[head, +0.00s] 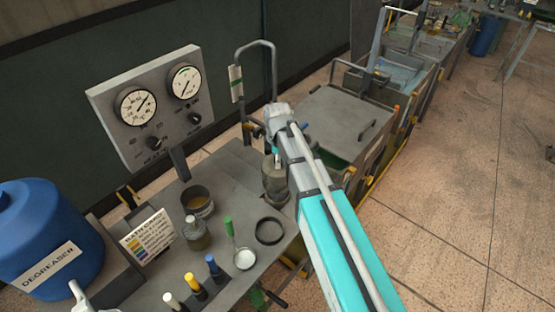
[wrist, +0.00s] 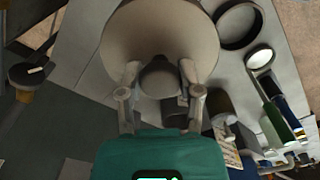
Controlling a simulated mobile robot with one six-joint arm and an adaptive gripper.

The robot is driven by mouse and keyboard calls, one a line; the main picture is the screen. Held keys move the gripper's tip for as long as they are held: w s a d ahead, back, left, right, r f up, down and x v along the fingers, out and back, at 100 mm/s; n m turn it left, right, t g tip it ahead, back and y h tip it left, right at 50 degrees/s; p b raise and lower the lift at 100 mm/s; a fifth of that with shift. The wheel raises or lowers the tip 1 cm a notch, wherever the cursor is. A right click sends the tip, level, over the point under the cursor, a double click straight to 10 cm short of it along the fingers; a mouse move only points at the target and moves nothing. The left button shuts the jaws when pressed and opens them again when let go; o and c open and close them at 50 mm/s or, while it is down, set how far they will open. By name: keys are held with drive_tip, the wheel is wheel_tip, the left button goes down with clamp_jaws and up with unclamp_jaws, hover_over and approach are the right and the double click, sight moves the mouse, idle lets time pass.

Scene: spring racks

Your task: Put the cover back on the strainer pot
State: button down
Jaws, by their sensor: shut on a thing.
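My gripper (wrist: 160,82) is shut on the grey rounded knob (wrist: 160,77) of a broad, pale round piece that looks like the cover (wrist: 160,30). In the head view my arm partly hides a grey, bell-shaped body (head: 274,183) below the gripper, at the table's far right edge. I cannot tell whether this is the cover alone or the cover over a pot. An open dark can (head: 198,201) with brownish contents stands upright to its left. No other vessel is clearly recognisable as the strainer pot.
A gauge panel (head: 152,105), bent pipe (head: 273,65) and blue degreaser drum (head: 45,235) stand around. Lidded tanks (head: 345,118) lie beyond.

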drive_tip(key=shift+f+b, duration=4.4)
drive_tip(key=shift+f, duration=0.1)
idle(0.6)
drive_tip(key=shift+c, duration=1)
unclamp_jaws()
drive_tip(key=shift+r, duration=0.2)
wheel_tip(320, 180, up, 14)
drive_tip(key=p, duration=1.5)
drive_tip(key=shift+r, duration=0.25)
